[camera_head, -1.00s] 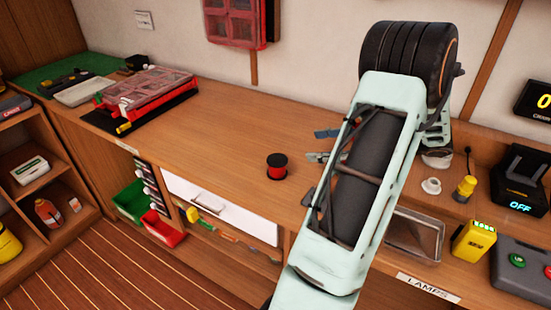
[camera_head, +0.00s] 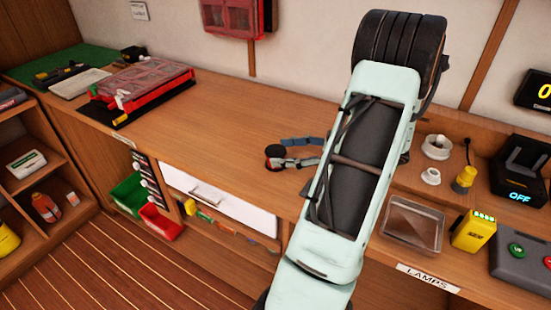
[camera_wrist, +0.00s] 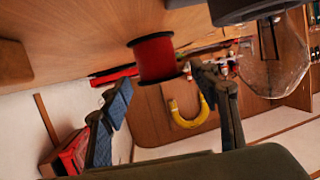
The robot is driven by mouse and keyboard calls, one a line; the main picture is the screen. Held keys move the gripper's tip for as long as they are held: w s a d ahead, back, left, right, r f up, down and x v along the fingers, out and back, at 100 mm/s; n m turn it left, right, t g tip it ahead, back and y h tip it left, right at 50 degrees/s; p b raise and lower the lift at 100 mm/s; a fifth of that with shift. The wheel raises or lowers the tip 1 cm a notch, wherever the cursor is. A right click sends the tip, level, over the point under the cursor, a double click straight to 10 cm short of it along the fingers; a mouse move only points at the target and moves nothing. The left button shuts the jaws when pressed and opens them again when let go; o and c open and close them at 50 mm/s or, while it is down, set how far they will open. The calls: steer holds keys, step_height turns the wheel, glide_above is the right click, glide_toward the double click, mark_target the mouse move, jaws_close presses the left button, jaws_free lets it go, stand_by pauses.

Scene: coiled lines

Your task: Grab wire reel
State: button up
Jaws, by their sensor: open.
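The wire reel is a small red spool with black ends (camera_head: 274,163) standing on the wooden bench. In the wrist view the red reel (camera_wrist: 154,58) is just ahead of the fingertips, in line with the gap between them. My gripper (camera_head: 286,151) reaches in from the right, low over the bench.
A red-framed organiser case (camera_head: 145,90) lies at the back left of the bench. A clear tray (camera_head: 412,225), a yellow box (camera_head: 473,231) and a white ring-shaped part (camera_head: 437,147) are at the right. The bench left of the reel is clear.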

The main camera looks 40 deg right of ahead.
steer(key=shift+w+a+f, duration=0.1)
steer(key=shift+w+a, duration=0.05)
steer(key=shift+w, duration=0.15)
steer(key=shift+c, duration=0.4)
steer(key=c, duration=1)
steer(key=shift+c, duration=0.5)
